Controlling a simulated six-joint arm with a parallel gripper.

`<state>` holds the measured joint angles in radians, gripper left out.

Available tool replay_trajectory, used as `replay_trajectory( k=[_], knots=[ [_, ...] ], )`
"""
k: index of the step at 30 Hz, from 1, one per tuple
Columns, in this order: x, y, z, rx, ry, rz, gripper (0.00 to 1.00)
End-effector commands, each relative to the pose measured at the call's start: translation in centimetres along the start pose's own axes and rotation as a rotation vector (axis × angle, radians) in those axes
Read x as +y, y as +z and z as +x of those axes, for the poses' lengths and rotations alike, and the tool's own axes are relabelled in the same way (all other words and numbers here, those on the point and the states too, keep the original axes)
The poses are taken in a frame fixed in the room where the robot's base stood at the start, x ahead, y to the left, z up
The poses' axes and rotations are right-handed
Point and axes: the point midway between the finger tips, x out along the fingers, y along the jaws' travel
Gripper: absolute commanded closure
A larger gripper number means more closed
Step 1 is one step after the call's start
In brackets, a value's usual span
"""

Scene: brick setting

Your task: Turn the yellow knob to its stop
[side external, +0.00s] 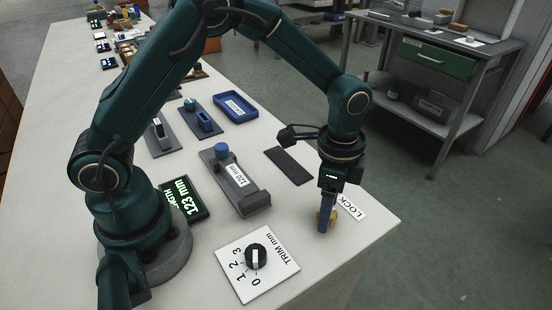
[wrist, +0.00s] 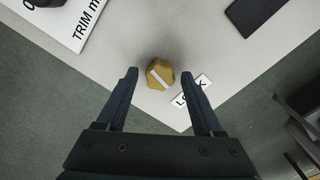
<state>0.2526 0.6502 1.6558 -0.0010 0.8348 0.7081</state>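The yellow knob (wrist: 160,73) sits on the pale table top near its corner. A white stripe crosses its top from upper left to lower right in the wrist view. In the side view only a sliver of the knob (side external: 333,214) shows behind a blue finger. My gripper (wrist: 159,76) is open and points down at the knob. Its two fingers appear on either side of the knob, with a visible gap on each side. The side view shows my gripper (side external: 326,214) low at the knob; whether the fingertips touch the table cannot be told.
A white LOCK label (wrist: 191,94) lies beside the knob. A white TRIM mm plate (side external: 264,283) with a black dial (side external: 256,256) stands nearer the front. A dark flat strip (side external: 289,165) and a grey 120 mm fixture (side external: 240,193) lie behind. The table edge is close.

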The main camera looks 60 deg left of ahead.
Motion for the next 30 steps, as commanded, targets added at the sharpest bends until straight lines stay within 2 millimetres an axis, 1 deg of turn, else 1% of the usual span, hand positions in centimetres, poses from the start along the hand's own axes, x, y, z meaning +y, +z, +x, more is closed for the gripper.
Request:
replay_trajectory(
  k=[1, 2, 3, 4, 5, 11, 17, 23, 30],
  knots=[
    [-0.01, 0.00, -0.02, 0.000, 0.000, 0.000, 0.55],
    [-0.01, -0.01, -0.02, 0.000, 0.000, 0.000, 0.66],
    [-0.01, -0.01, -0.03, 0.000, 0.000, 0.000, 0.82],
    [-0.01, -0.01, -0.03, 0.000, 0.000, 0.000, 0.93],
    [-0.01, -0.01, -0.03, 0.000, 0.000, 0.000, 1.00],
    [-0.01, -0.01, -0.05, 0.000, 0.000, -0.008, 1.00],
    [-0.01, 0.00, -0.06, 0.000, 0.000, -0.068, 1.00],
    [-0.01, 0.01, -0.05, -0.001, 0.000, -0.201, 1.00],
    [0.00, 0.01, -0.06, -0.001, 0.000, -0.423, 1.00]
  ],
)
